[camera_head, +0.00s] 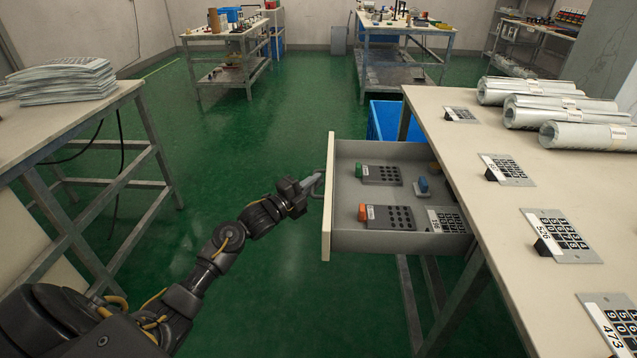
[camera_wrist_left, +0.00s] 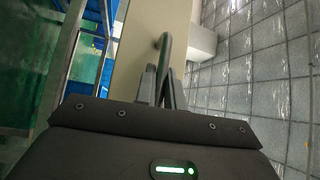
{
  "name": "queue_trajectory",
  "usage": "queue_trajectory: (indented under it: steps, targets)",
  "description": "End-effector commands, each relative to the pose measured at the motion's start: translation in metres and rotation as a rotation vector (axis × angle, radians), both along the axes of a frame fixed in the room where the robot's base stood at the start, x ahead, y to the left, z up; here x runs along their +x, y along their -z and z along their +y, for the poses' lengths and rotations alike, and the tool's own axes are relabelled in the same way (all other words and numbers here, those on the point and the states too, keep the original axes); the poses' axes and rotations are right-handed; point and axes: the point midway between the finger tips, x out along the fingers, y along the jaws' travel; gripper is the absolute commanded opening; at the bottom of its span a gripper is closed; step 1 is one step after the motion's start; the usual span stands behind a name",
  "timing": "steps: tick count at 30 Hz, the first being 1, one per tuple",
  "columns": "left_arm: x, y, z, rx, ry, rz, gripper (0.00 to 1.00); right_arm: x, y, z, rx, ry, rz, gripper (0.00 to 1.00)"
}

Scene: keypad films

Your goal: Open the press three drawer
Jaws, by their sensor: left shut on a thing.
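The drawer (camera_head: 345,243) under the right-hand table stands pulled out, with its cream front panel facing left. Inside it lie dark keypad plates, one with a green block (camera_head: 359,171) and one with an orange block (camera_head: 363,212), a blue-topped piece (camera_head: 422,185) and a pale keypad (camera_head: 446,220). My left gripper (camera_head: 310,184) is at the drawer front, shut on the drawer handle (camera_head: 319,184). In the left wrist view its fingers (camera_wrist_left: 160,88) close at the curved grey handle (camera_wrist_left: 165,48) on the cream panel. I cannot read a press label on the drawer. My right gripper is not seen.
The right table (camera_head: 470,165) carries rolled films (camera_head: 585,135) and several keypad plates along its edge. A blue bin (camera_head: 388,122) stands behind the drawer. A left table (camera_head: 60,122) holds stacked sheets. Green floor between the tables is open.

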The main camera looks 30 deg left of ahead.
Motion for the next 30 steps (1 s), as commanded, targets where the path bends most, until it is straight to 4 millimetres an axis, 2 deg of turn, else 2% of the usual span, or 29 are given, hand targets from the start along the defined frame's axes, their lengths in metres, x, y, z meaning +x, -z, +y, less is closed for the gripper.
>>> queue_trajectory:
  steps: [14,15,16,25,30]
  targets:
    - [-0.001,0.0,0.006,0.0,-0.003,0.0,0.0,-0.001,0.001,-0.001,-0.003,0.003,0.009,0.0]
    - [-0.001,0.0,0.006,0.0,-0.003,0.0,0.15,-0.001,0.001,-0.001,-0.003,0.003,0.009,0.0]
    - [-0.001,0.0,0.006,-0.001,-0.003,0.0,0.19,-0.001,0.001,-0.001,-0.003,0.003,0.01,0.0]
    - [-0.003,0.0,0.005,0.0,-0.001,0.0,0.2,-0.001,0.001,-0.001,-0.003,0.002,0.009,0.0]
    - [-0.019,0.003,0.01,0.002,-0.001,0.002,0.2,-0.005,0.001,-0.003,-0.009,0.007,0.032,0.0]
